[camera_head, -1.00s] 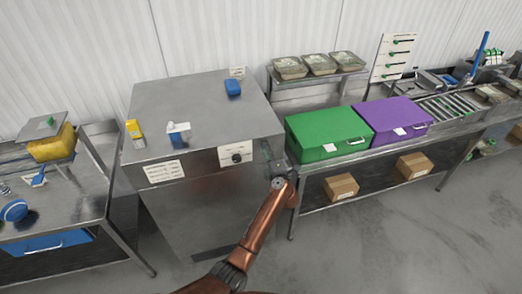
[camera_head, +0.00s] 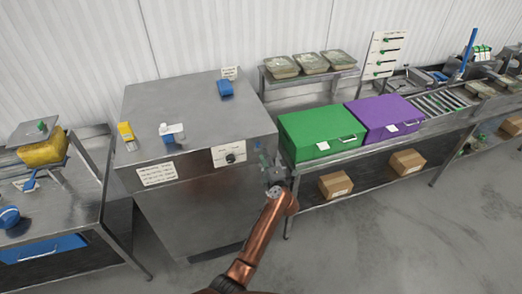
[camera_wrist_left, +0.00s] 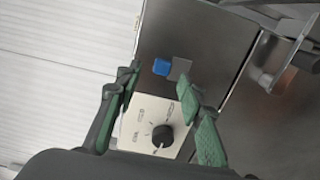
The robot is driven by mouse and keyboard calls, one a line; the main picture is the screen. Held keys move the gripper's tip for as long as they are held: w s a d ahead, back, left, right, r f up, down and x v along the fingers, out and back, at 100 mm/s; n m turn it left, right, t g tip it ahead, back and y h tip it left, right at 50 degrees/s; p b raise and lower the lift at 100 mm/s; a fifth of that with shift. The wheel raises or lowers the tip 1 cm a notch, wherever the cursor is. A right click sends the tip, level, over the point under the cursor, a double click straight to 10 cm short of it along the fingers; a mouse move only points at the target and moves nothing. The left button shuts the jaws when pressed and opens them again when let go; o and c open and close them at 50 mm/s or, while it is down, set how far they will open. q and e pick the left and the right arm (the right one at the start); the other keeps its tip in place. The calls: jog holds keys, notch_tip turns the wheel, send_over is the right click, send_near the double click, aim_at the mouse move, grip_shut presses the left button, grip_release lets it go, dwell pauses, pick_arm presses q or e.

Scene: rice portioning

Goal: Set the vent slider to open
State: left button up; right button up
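A steel cabinet (camera_head: 200,115) stands at the middle left of the head view, with a white panel and black dial (camera_head: 230,157) on its front. In the left wrist view, the dial (camera_wrist_left: 162,135) and panel sit between my fingers. Just beyond the panel, a blue square tab (camera_wrist_left: 161,67) lies beside a grey one (camera_wrist_left: 180,68) on the steel face; this may be the vent slider, but I cannot read any label for it. My left gripper (camera_wrist_left: 160,75) is open and empty before the cabinet. In the head view the left gripper (camera_head: 268,168) is by the cabinet's front right corner. My right gripper is not in view.
A green box (camera_head: 320,130) and a purple box (camera_head: 385,115) stand on the bench right of the cabinet, close to my gripper. A board with green-tipped pieces (camera_head: 384,52) stands behind. A side table (camera_head: 80,190) is at left. The floor in front is clear.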

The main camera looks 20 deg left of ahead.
pick_arm(q)
jog(key=shift+v, duration=1.75)
